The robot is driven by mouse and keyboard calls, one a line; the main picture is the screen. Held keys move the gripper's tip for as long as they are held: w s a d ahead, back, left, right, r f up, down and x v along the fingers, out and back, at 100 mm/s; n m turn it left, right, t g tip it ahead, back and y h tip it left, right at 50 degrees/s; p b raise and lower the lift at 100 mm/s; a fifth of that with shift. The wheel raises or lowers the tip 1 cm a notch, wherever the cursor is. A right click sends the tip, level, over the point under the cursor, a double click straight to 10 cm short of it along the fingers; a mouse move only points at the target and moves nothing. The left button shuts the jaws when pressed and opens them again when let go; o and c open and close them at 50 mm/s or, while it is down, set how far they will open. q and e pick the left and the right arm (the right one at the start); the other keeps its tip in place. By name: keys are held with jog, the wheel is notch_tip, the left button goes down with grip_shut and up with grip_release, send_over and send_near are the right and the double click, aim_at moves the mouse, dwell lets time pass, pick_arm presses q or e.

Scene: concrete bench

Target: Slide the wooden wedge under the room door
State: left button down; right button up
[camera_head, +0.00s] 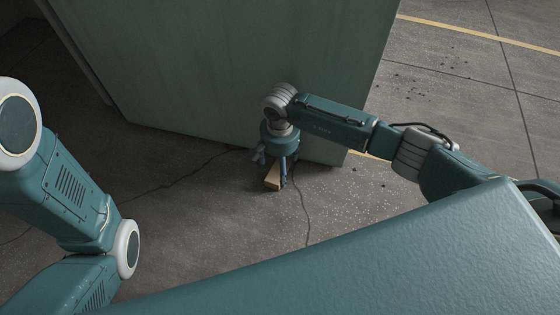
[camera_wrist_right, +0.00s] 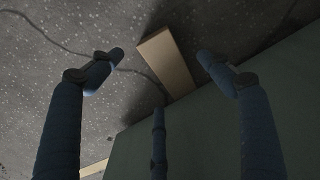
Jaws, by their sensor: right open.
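The wooden wedge (camera_head: 272,183) is a small light-brown block on the concrete floor, in front of the bottom edge of the green room door (camera_head: 225,65). In the right wrist view the wedge (camera_wrist_right: 166,62) lies between the spread fingers, with one end close to the door's lower edge (camera_wrist_right: 215,125); I cannot tell if they touch. My right gripper (camera_head: 274,165) points down over the wedge and is open, fingers apart from it. It partly hides the wedge in the head view. My left gripper is out of view; only my left arm shows.
The floor (camera_head: 350,205) around the wedge is open, with pale specks and thin cracks. Dark debris (camera_head: 440,80) lies at the right, beyond the door. A yellow line (camera_head: 480,32) crosses the floor there.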

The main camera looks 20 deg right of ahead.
aim_at(272, 180)
notch_tip(272, 180, down, 6)
jog(key=b, duration=0.2)
jog(key=shift+r+b, duration=0.25)
jog(key=shift+b, duration=0.1)
jog(key=shift+c, duration=0.3)
jog(key=c, duration=1.2)
